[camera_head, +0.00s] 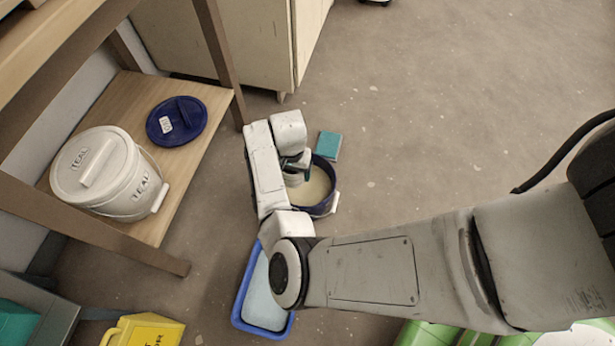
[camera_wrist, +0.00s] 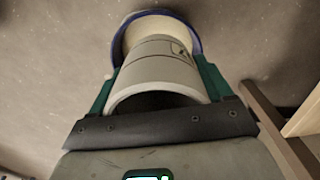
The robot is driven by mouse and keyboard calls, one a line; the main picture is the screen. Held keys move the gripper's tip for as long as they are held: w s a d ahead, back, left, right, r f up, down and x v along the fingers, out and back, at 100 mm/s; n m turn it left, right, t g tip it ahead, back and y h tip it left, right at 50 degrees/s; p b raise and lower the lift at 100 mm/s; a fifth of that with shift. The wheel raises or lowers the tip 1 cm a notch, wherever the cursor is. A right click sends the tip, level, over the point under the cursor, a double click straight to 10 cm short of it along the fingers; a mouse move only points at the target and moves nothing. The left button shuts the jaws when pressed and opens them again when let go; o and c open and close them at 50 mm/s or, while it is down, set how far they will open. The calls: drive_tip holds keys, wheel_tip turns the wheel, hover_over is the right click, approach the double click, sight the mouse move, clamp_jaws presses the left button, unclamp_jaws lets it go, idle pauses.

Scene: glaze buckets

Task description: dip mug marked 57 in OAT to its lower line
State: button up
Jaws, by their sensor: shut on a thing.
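My gripper (camera_wrist: 156,66) is shut on a pale grey mug (camera_wrist: 155,78), with a green finger on each side of it. The mug's open end faces the wrist camera, and a small dark-edged mark shows on its side, too unclear to read. Beyond the mug is a dark blue bucket (camera_head: 323,208) of cream glaze (camera_head: 313,190); its rim also shows in the wrist view (camera_wrist: 197,42). In the head view my gripper (camera_head: 298,170) is over the bucket's left part and mostly hides the mug. I cannot tell whether the mug touches the glaze. No name shows on this bucket.
A white bucket marked TEAL (camera_head: 115,200) and a blue lid (camera_head: 190,125) with a small label are on the wooden shelf (camera_head: 150,235) at left. A blue tray (camera_head: 240,315) stands below the bucket. A yellow sign (camera_head: 150,332) is at lower left.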

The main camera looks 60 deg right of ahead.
drive_tip(key=d+f+m+b, duration=0.4)
drive_tip(key=d+f+b, duration=0.2)
drive_tip(key=f+b, duration=0.5)
drive_tip(key=shift+s+f+m+b, duration=0.25)
drive_tip(key=shift+s+m+b, duration=0.15)
drive_tip(key=shift+b, duration=0.05)
drive_tip(key=shift+f, duration=0.1)
wheel_tip(320, 180, down, 7)
drive_tip(key=b, duration=0.3)
drive_tip(key=shift+b, duration=0.35)
drive_tip(key=shift+f, duration=2.05)
